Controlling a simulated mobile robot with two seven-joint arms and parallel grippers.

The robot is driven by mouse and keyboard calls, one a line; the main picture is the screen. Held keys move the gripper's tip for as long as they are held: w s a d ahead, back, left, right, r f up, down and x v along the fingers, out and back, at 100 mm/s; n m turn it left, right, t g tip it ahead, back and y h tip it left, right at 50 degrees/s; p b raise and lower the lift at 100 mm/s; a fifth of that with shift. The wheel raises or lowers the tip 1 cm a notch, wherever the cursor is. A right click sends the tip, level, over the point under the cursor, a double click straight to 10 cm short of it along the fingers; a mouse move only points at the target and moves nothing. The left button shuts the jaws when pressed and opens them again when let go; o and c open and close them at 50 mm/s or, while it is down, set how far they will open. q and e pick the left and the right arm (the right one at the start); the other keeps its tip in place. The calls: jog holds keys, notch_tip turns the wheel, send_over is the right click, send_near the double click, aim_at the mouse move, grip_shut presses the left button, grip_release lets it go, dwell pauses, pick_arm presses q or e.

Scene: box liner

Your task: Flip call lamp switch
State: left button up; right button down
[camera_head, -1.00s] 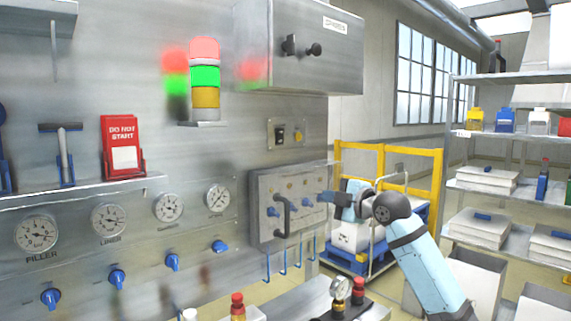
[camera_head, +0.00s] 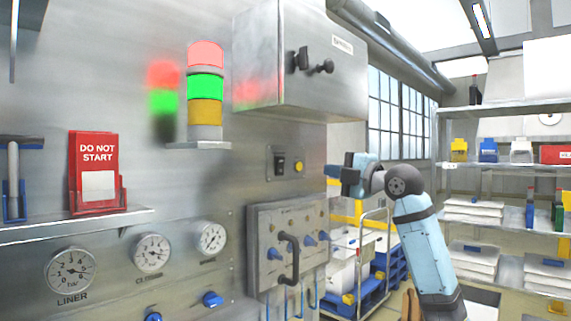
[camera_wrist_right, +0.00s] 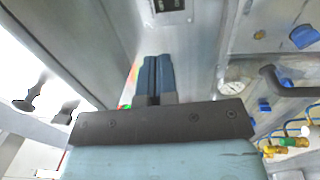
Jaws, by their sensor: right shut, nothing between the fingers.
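The switch plate (camera_head: 285,163) is on the steel wall. It carries a black switch (camera_head: 280,164) on its left and a yellow lamp (camera_head: 299,166) on its right. My right gripper (camera_head: 331,171) is to the right of the plate in the head view, at about its height, with a visible gap between. In the right wrist view its blue fingers (camera_wrist_right: 156,60) are together and empty. They point toward the switch plate (camera_wrist_right: 170,12), which is cut off by the top edge. My left gripper is in neither view.
A grey cabinet (camera_head: 340,75) juts from the wall above the plate. A panel with a black handle (camera_head: 289,258) and blue knobs is below it. A signal tower (camera_head: 205,87) stands to the left. Shelves (camera_head: 500,169) stand at the right.

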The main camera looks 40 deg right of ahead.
aim_at(281, 161)
jog(key=w, duration=0.4)
jog(key=w+a+r+p, duration=0.1)
jog(key=w, duration=0.9)
jog(key=shift+a+r, duration=0.2)
jog(key=shift+r, duration=0.1)
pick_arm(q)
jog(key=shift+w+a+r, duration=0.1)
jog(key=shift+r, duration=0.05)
pick_arm(e)
jog(key=shift+w, duration=0.1)
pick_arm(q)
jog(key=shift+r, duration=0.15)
